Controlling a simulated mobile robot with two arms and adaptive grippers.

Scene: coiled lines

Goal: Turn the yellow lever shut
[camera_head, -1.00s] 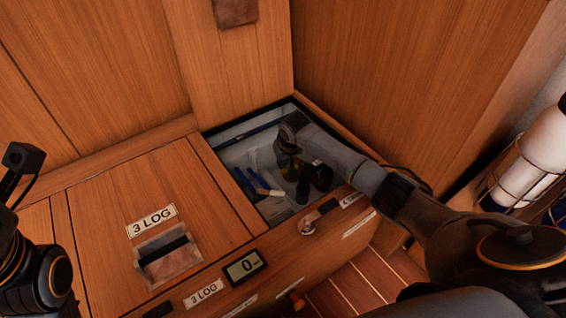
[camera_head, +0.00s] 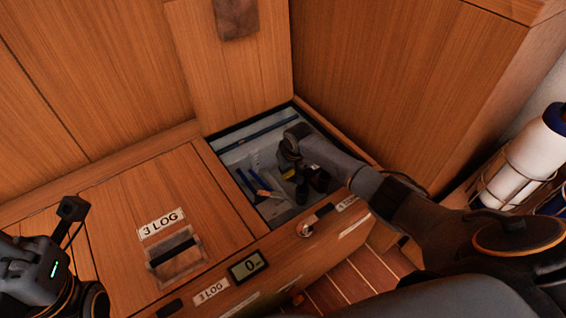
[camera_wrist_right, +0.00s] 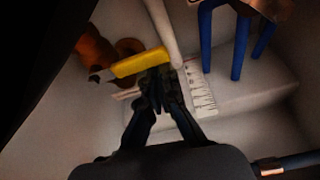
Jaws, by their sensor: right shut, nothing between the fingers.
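The yellow lever (camera_wrist_right: 140,62) shows in the right wrist view, lying slantwise just beyond my fingertips, with orange-brown metal fittings (camera_wrist_right: 98,50) at its left. My right gripper (camera_wrist_right: 158,88) is shut and empty, its tips at or very near the lever's lower edge; I cannot tell whether they touch. In the head view my right arm reaches into the open locker (camera_head: 228,150), and the lever is mostly hidden by the wrist. My left arm is at the lower left; its fingers do not show.
A white hose or pipe (camera_wrist_right: 162,28), a white marked strip (camera_wrist_right: 200,92) and blue posts (camera_wrist_right: 238,45) stand close to the gripper. A closed hatch (camera_head: 150,205) lies left.

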